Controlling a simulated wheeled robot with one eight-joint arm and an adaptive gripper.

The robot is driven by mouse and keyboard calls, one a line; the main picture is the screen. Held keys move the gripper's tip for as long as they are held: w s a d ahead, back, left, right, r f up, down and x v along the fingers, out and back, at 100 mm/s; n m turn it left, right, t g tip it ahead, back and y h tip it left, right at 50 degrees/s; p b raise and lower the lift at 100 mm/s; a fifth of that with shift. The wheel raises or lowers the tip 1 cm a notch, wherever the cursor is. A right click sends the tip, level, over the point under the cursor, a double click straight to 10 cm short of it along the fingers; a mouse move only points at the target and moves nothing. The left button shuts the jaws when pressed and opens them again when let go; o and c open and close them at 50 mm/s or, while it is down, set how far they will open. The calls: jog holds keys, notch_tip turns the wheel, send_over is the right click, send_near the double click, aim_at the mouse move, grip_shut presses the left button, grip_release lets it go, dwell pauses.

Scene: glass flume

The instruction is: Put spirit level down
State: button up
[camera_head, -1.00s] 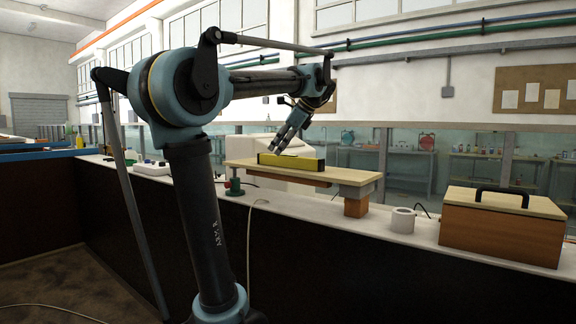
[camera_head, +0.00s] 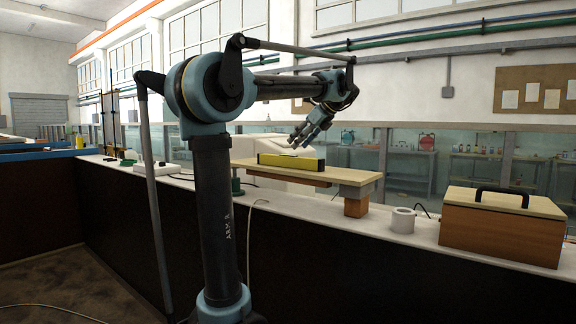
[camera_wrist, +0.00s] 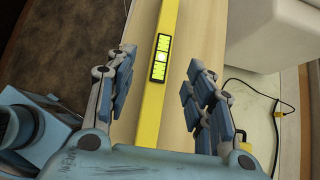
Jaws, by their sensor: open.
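The yellow spirit level (camera_head: 291,162) lies along a wooden board (camera_head: 345,177) that is raised above the white counter. In the wrist view the yellow spirit level (camera_wrist: 153,100), with its bright green vial window, runs between my finger pads and away from me. My gripper (camera_head: 303,138) is open and empty above the level, apart from it. In the wrist view its two fingers (camera_wrist: 158,95) are spread to either side of the level. The wooden board (camera_wrist: 198,45) shows beneath and right of it.
A wooden box with a black handle (camera_head: 502,222) stands at the counter's right. A white roll (camera_head: 402,220) sits left of the box. A green clamp-like object (camera_head: 236,184) is by the board's left end. A pale bulky object (camera_wrist: 267,32) and a cable lie beside the board.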

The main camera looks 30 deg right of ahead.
aim_at(288, 157)
jog(key=x, duration=0.4)
jog(key=shift+w+f, duration=0.1)
jog(key=shift+s+d+f+x, duration=0.1)
jog(key=shift+x, duration=0.8)
jog(key=shift+s+d+f+x, duration=0.1)
jog(key=shift+x, duration=0.8)
jog(key=shift+d+f+x, duration=0.1)
jog(key=shift+x, duration=0.8)
jog(key=shift+c, duration=0.5)
grip_shut()
